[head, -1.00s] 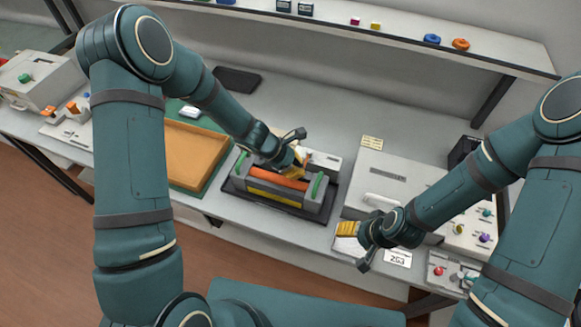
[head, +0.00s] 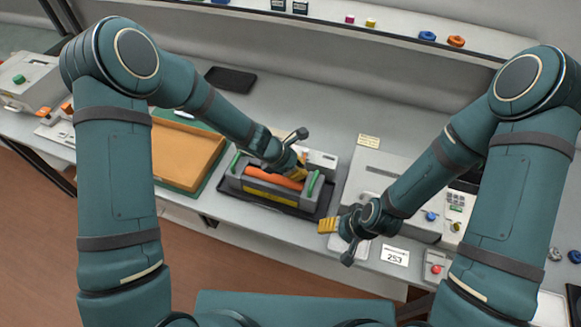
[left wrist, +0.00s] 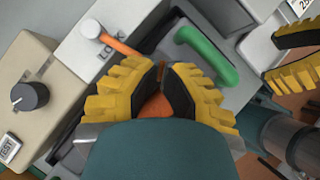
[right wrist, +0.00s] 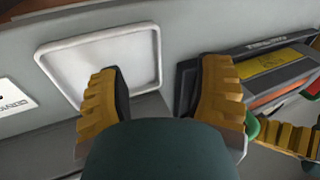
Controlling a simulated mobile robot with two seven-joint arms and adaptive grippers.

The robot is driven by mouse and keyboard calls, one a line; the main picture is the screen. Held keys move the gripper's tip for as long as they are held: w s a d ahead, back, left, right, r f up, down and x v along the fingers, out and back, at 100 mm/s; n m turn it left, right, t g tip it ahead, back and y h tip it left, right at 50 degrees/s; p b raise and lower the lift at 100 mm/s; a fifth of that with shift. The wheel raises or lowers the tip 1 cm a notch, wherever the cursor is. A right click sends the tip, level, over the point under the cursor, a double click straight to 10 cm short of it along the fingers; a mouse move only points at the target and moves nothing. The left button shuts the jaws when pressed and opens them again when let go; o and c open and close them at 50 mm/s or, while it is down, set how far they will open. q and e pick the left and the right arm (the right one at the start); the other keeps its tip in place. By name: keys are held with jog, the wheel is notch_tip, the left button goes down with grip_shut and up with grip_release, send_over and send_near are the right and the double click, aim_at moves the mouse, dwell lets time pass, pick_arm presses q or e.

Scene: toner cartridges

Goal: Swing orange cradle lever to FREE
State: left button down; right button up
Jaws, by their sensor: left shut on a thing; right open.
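The orange cradle lever (left wrist: 121,45) runs from a white pivot on a pale block marked LOCK, in the left wrist view. My left gripper (left wrist: 163,72) is shut on its free end, which the fingertips partly hide. In the head view my left gripper (head: 300,170) is over the back of the dark cradle. The grey cartridge (head: 262,192) with an orange roller (head: 272,178) and green handles sits in the cradle. My right gripper (head: 328,225) is open and empty, just right of the cradle; its spread fingers show in the right wrist view (right wrist: 160,85).
A green handle (left wrist: 208,52) is close beside my left fingers. A beige box with a black knob (left wrist: 30,95) stands left in that view. An orange tray (head: 185,155) lies left of the cradle. A pale square dish (right wrist: 100,65) is by my right gripper.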

pick_arm(q)
jog(key=shift+d, duration=0.5)
pick_arm(e)
jog(key=shift+a, duration=0.25)
dwell(1.8)
pick_arm(q)
jog(key=shift+a, duration=0.15)
pick_arm(e)
jog(key=shift+r, duration=0.15)
dwell(0.7)
pick_arm(q)
jog(key=shift+w+a+p, duration=0.4)
jog(key=shift+a+p, duration=0.05)
jog(key=shift+a, duration=0.05)
pick_arm(e)
jog(key=shift+r, duration=0.35)
